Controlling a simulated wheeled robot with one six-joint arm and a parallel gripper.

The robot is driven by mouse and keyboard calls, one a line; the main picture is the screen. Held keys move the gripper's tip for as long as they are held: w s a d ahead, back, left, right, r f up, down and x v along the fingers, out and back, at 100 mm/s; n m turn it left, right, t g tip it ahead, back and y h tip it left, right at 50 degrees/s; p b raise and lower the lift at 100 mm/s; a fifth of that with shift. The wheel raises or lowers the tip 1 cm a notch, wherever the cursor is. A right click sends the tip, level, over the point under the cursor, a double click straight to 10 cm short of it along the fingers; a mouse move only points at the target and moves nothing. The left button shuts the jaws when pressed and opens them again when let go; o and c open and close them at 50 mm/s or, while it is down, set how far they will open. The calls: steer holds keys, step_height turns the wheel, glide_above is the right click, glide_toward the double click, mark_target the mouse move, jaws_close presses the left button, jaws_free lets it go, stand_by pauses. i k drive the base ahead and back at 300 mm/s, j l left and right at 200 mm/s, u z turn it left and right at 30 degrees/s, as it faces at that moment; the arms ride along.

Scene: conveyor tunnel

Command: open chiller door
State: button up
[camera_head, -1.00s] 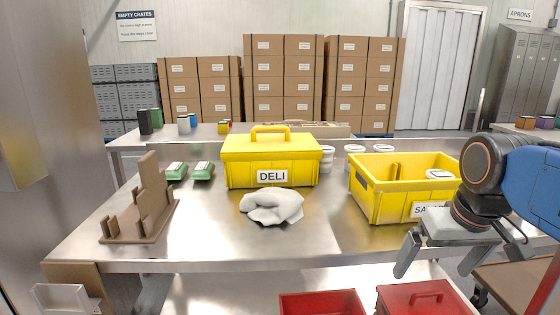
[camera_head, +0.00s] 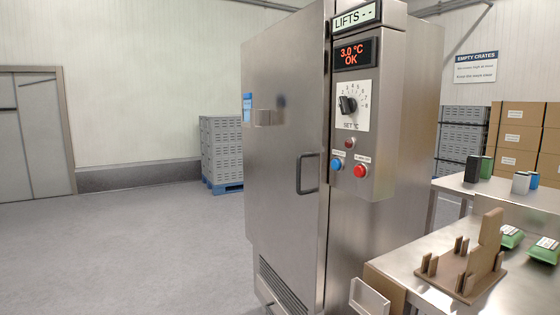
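The chiller is a tall steel cabinet in the middle of the head view. Its door (camera_head: 283,165) is a brushed steel panel that looks shut. A dark vertical bar handle (camera_head: 308,173) sits near the door's right edge. A control panel (camera_head: 363,100) to the right of the handle has a red display (camera_head: 354,54) reading "3.0 °C OK". Below it are a black dial (camera_head: 348,104), a blue button (camera_head: 337,165) and a red button (camera_head: 360,170). My gripper is not in this view.
Open grey floor (camera_head: 140,250) lies left of the chiller. Grey crates (camera_head: 222,150) stand on a blue pallet behind it. At right, a steel table (camera_head: 425,255) holds a brown rack (camera_head: 470,262) and green packs (camera_head: 510,237). A small clear tray (camera_head: 368,298) is at the bottom.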

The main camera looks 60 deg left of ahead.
mark_target(287, 68)
steer(key=i+j+u, duration=0.1)
steer(key=u, duration=0.4)
steer(key=i+j+u, duration=0.1)
steer(key=u, duration=0.4)
steer(key=k+u, duration=0.1)
steer(key=u, duration=0.65)
steer(key=k+u, duration=0.15)
steer(key=u, duration=0.2)
